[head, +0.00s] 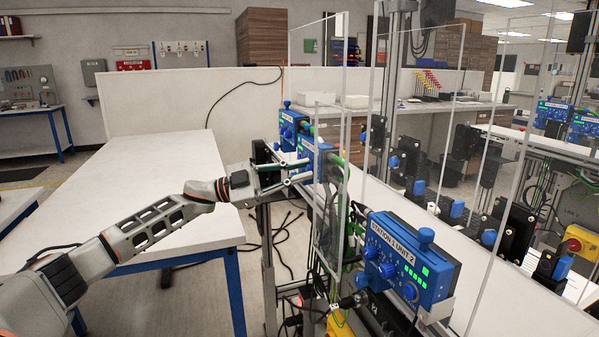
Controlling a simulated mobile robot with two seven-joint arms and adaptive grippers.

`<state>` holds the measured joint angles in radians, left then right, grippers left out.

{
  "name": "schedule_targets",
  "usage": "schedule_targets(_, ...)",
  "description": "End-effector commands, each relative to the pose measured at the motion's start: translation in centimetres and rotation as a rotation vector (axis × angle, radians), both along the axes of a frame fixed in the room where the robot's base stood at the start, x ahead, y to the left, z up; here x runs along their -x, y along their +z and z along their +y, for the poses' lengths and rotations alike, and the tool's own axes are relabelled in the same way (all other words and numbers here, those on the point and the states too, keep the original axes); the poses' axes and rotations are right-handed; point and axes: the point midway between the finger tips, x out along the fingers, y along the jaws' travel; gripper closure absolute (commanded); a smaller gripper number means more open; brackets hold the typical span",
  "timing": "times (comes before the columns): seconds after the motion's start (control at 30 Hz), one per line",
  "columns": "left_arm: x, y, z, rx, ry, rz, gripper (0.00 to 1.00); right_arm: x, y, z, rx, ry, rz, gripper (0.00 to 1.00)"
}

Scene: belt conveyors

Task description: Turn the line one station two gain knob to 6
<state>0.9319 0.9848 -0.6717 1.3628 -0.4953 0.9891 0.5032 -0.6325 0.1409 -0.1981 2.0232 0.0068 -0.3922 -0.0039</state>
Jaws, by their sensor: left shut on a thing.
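My left arm reaches in from the left, and its gripper (303,170) is at the front face of a blue control unit (325,158) on the line's near side. The fingers are shut on a small knob on that face. The fingers mostly hide the knob, and its marking and setting cannot be read. Another blue unit (291,128) stands farther back. My right gripper is not in view.
Clear upright panels (494,200) stand around the units and the conveyor. A white table (165,185) lies to the left under my arm. A yellow box with a red button (575,242) is at the right. Cables hang below the units.

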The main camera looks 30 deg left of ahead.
Motion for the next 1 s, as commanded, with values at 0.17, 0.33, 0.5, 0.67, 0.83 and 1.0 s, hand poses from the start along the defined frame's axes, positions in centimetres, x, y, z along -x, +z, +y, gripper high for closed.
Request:
schedule_targets(0.17, 0.1, 0.1, 0.0, 0.002, -0.002, -0.001, 0.69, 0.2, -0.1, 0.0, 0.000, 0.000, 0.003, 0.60)
schedule_targets(0.33, 0.0, 0.1, 0.0, 0.002, -0.002, 0.000, 0.69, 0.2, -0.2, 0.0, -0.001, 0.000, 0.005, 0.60)
schedule_targets(0.5, 0.0, 0.0, 0.0, 0.002, 0.000, 0.000, 0.69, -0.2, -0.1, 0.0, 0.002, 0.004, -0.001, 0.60)
schedule_targets(0.67, 0.6, -0.3, 1.1, 0.001, 0.002, 0.001, 0.69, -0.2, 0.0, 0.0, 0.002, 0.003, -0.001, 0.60)
schedule_targets(0.83, 2.1, -1.2, 3.8, 0.000, 0.003, 0.005, 0.69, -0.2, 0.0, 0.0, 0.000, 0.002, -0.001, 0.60)
schedule_targets(1.0, 3.9, -2.0, 6.6, 0.001, 0.002, 0.004, 0.69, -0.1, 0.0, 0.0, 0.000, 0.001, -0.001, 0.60)
